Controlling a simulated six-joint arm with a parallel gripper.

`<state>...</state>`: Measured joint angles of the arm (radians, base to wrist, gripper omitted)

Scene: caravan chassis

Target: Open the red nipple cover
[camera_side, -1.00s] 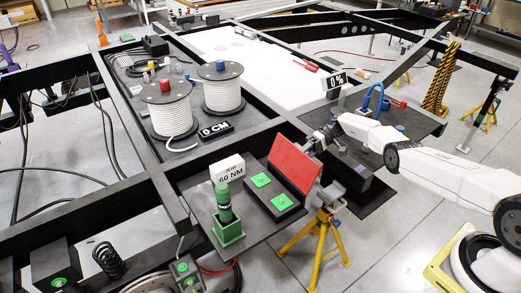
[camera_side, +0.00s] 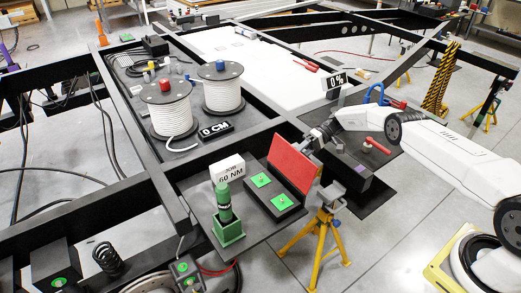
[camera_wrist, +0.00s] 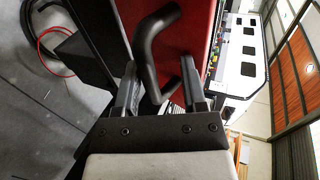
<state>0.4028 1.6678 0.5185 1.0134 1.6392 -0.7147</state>
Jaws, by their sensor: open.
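The red nipple cover (camera_side: 293,165) is a flat red panel standing steeply raised behind a black box. Two green squares with small brass nipples (camera_side: 261,180) (camera_side: 282,202) show uncovered on the box. My gripper (camera_side: 313,146) is at the far side of the cover, partly hidden by it. In the wrist view my gripper (camera_wrist: 160,85) is open, its two fingers on either side of the cover's bent black handle (camera_wrist: 153,50). The red face of the cover (camera_wrist: 190,35) lies behind the handle. I cannot tell whether a finger touches the handle.
A green cylinder in a green holder (camera_side: 228,230) and a "60 NM" sign (camera_side: 229,170) stand left of the box. A yellow stand (camera_side: 318,240) is below the platform. A red-handled part (camera_side: 377,146) lies right of my gripper. Black chassis beams (camera_side: 160,190) surround the area.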

